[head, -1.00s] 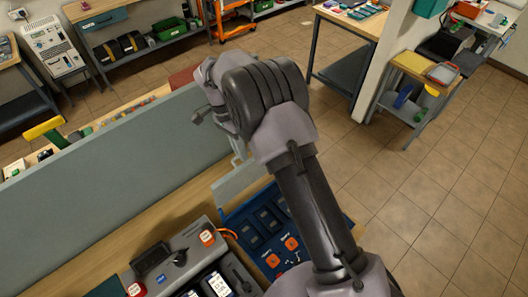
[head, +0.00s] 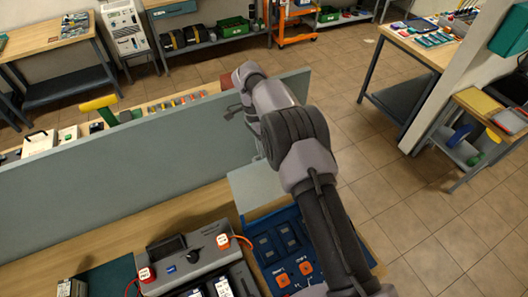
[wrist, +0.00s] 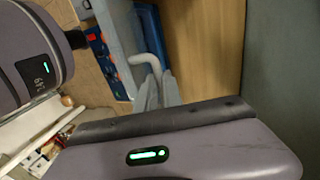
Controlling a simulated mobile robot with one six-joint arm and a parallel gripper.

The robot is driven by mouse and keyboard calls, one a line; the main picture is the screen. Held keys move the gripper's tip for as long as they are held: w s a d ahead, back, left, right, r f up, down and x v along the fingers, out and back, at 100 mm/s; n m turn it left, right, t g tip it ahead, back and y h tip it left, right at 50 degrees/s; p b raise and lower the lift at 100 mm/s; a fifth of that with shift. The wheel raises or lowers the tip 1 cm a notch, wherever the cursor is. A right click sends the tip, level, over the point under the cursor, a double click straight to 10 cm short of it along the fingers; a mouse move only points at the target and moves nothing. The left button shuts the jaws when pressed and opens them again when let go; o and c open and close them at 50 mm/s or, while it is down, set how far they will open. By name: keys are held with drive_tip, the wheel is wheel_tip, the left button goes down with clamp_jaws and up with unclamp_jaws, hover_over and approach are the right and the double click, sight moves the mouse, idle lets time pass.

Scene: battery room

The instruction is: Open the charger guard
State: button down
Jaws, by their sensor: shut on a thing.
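The charger guard (head: 257,188) is a pale, grey-blue flat panel at the back edge of the blue charger (head: 264,250) in the head view. It stands raised, and the charger's dark slots and orange buttons show uncovered in front of it. In the wrist view the guard (wrist: 118,30) is a pale sheet beside the blue charger (wrist: 152,30), with a curved light handle (wrist: 147,60). My gripper (wrist: 160,88) has its grey fingers close together at the handle's lower end, shut on it.
A grey-green partition (head: 130,190) stands upright along the bench, close behind the guard and my wrist. Tiled floor (head: 420,220) lies open to the right.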

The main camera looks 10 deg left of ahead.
drive_tip(key=shift+r, duration=0.1)
drive_tip(key=c, duration=1.5)
unclamp_jaws()
drive_tip(key=shift+w+d, duration=0.1)
drive_tip(key=shift+r, duration=0.35)
wheel_tip(320, 180, up, 3)
drive_tip(key=s+d+b, duration=0.1)
drive_tip(key=s+d, duration=0.1)
drive_tip(key=s, duration=0.2)
drive_tip(key=s+d+b, duration=0.2)
drive_tip(key=s, duration=0.3)
drive_tip(key=s+d+r+b, duration=0.1)
drive_tip(key=s+d, duration=0.1)
drive_tip(key=s, duration=0.3)
drive_tip(key=shift+s+d+b, duration=0.15)
drive_tip(key=shift+d+b, duration=0.15)
drive_tip(key=shift+d, duration=0.05)
